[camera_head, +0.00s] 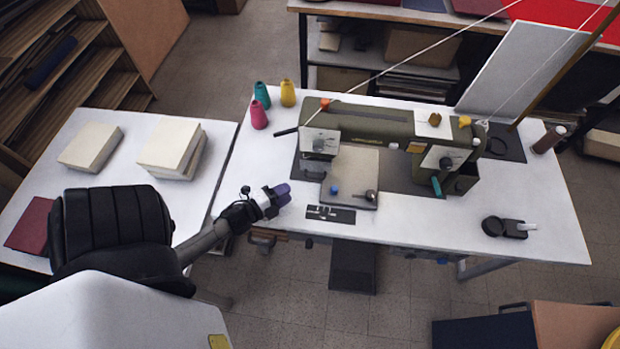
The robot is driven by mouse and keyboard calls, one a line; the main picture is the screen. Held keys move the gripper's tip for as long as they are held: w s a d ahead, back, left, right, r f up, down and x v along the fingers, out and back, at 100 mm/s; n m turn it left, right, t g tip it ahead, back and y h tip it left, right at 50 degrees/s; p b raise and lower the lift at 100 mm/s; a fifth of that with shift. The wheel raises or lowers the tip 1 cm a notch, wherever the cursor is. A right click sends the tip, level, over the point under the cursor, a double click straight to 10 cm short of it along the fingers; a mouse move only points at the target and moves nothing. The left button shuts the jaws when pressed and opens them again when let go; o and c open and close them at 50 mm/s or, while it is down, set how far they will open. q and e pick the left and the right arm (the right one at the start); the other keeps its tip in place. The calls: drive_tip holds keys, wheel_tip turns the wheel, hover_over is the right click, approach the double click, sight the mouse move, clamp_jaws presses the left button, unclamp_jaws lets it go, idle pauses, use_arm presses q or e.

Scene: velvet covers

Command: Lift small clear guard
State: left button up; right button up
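An olive-green sewing machine (375,124) stands on the white worktable (480,225). Its left end has a pale face plate (320,141) above a dark bed area. I cannot make out the small clear guard for certain; it is too small or see-through at this distance. My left gripper (281,196) is over the table's front left part, left of the machine's pale bed plate (350,178) and apart from it. Its dark purple fingertips sit close together, and I cannot tell whether they are open or shut. My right gripper is not in view.
Pink, teal and yellow thread cones (259,114) stand behind my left gripper. A dark strip with small metal parts (330,214) lies at the front edge. A black round-headed device (502,227) lies at right. A left table holds cream fabric stacks (170,149).

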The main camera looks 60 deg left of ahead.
sight(315, 171)
use_arm(q)
drive_tip(key=x, duration=1)
clamp_jaws()
drive_tip(key=shift+r, duration=0.1)
